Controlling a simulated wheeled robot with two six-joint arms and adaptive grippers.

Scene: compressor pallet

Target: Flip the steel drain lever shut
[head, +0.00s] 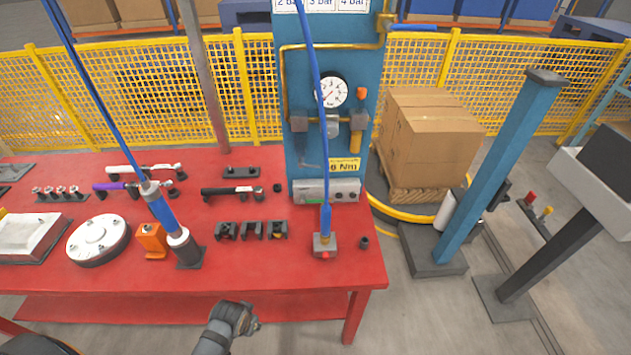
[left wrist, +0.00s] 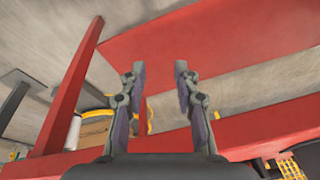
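I cannot make out a steel drain lever for sure in either view. The blue panel (head: 301,73) behind the red table carries a round pressure gauge (head: 331,92), brass piping and small grey and yellow fittings. Among them a thin grey part (head: 305,150) hangs low on the left; it is too small to identify. My left gripper (head: 245,318) is low in the head view, in front of the table's near edge and well away from the panel. In the left wrist view my left gripper (left wrist: 160,70) is open, with nothing between its fingers. My right gripper is not in view.
The red table (head: 300,270) holds tools, a white round flange (head: 98,239) and several black holders. A carton (head: 430,135) on a pallet stands behind right. A blue post (head: 500,165) and a dark box on a stand are at right. Floor between post and table is partly clear.

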